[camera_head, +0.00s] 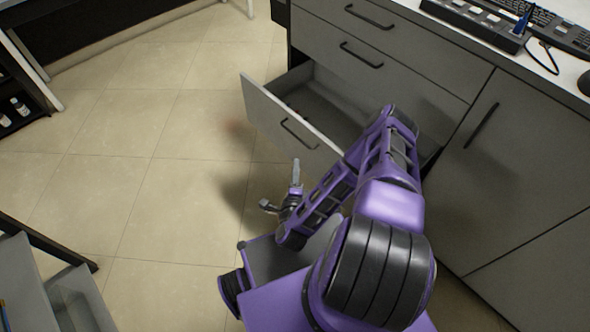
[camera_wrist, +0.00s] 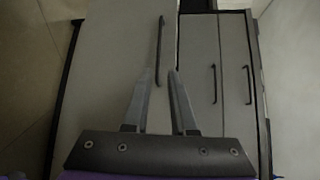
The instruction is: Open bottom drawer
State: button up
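The bottom drawer (camera_head: 290,122) of the grey cabinet is pulled well out, with its front panel standing clear of the cabinet face. Its dark bar handle (camera_head: 299,133) is on the outer side of the panel. In the wrist view the drawer front (camera_wrist: 115,60) fills the left half, and the handle (camera_wrist: 159,50) lies just beyond the fingertips. My gripper (camera_head: 282,183) is in front of the panel, apart from the handle. In the wrist view my gripper (camera_wrist: 160,75) has its fingers spread with nothing between them.
Two closed drawers with handles (camera_head: 361,55) are above the open one. A closed cabinet door (camera_head: 520,160) stands to the right. A keyboard (camera_head: 548,27) and a device lie on the countertop. Tiled floor (camera_head: 130,130) to the left is clear. Grey bins (camera_head: 80,300) are at lower left.

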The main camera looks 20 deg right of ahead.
jog(key=shift+v, duration=1.1)
